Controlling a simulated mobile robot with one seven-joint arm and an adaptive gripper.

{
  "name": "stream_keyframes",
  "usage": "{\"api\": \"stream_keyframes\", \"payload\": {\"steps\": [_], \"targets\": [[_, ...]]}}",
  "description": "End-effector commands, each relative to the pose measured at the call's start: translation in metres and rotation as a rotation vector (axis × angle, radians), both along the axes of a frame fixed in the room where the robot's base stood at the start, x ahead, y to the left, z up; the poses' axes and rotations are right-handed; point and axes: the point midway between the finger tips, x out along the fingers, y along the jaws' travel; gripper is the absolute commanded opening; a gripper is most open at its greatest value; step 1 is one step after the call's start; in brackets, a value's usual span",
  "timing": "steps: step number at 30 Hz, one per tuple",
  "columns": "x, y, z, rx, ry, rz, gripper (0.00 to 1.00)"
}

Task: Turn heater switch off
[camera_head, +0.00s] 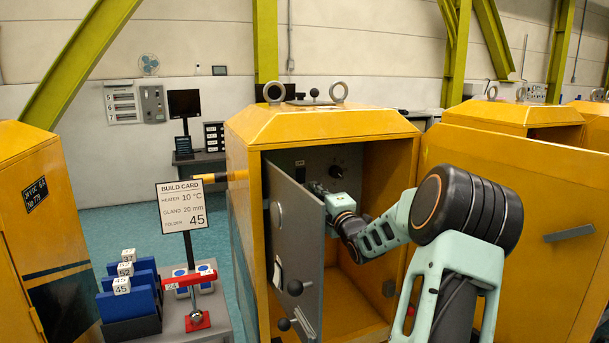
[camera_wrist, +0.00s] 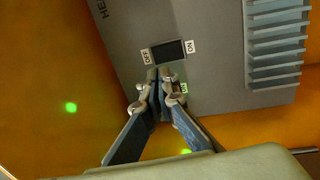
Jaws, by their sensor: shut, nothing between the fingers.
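The heater switch (camera_wrist: 169,50) is a dark rectangle on a grey panel (camera_wrist: 215,85) in the wrist view. An OFF label sits at its left end and an ON label at its right. I cannot tell which way it is tipped. My gripper (camera_wrist: 157,78) is shut and empty, its fingertips just below the switch's left part; whether they touch it is unclear. In the head view my gripper (camera_head: 317,188) reaches into the open yellow cabinet (camera_head: 330,128), and the switch cannot be made out there.
The grey cabinet door (camera_head: 294,240) stands open just left of my arm. A build card (camera_head: 184,207) reads heater 10 °C. More yellow cabinets (camera_head: 520,190) stand at the right.

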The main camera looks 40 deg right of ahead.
Motion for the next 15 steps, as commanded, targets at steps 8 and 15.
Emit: {"api": "stream_keyframes", "payload": {"steps": [8, 15], "targets": [[0.047, -0.012, 0.009, 0.004, -0.002, 0.000, 0.00], [0.072, -0.017, 0.011, 0.002, 0.000, -0.001, 0.00]]}}
